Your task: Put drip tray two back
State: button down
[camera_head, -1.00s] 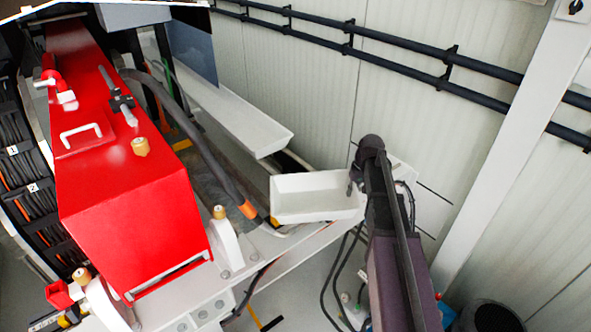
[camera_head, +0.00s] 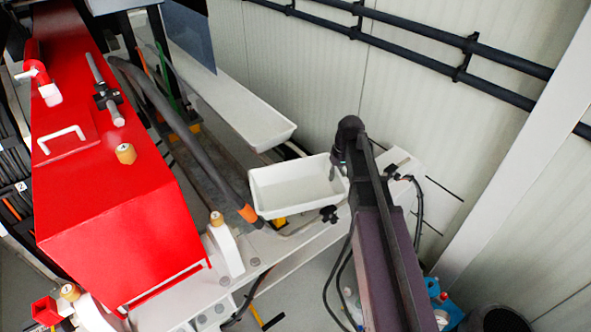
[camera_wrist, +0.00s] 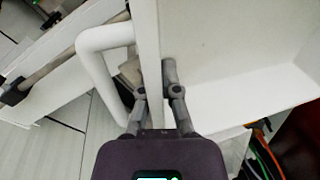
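A white, open, empty drip tray (camera_head: 290,202) is beside the far right end of the red pump housing in the head view. My gripper (camera_wrist: 154,88) has one finger on each side of the tray's wall in the wrist view and is shut on it. A white looped handle (camera_wrist: 97,45) shows left of the fingers. In the head view my gripper (camera_head: 338,170) is at the tray's right edge, partly hidden by my arm. The tray seems to be above the pale frame beam, but I cannot tell whether it touches it.
A long white tray (camera_head: 240,108) lies behind, along the wall. The red housing (camera_head: 110,190) and a dark hose with an orange end (camera_head: 248,212) are to the left. A black valve handle (camera_head: 328,213) is just below the tray. Black pipes (camera_head: 400,45) run along the wall.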

jog(key=w+f+b, duration=0.1)
jog(key=w, duration=1.2)
jog(key=shift+w, duration=0.25)
jog(key=shift+f, duration=0.1)
jog(key=shift+w+f+b, duration=0.7)
jog(key=shift+f+b, duration=0.15)
jog(key=shift+b, duration=0.05)
jog(key=shift+w+f+b, duration=0.65)
jog(key=shift+f+b, duration=0.2)
jog(key=shift+b, duration=0.05)
jog(key=c, duration=0.8)
grip_release()
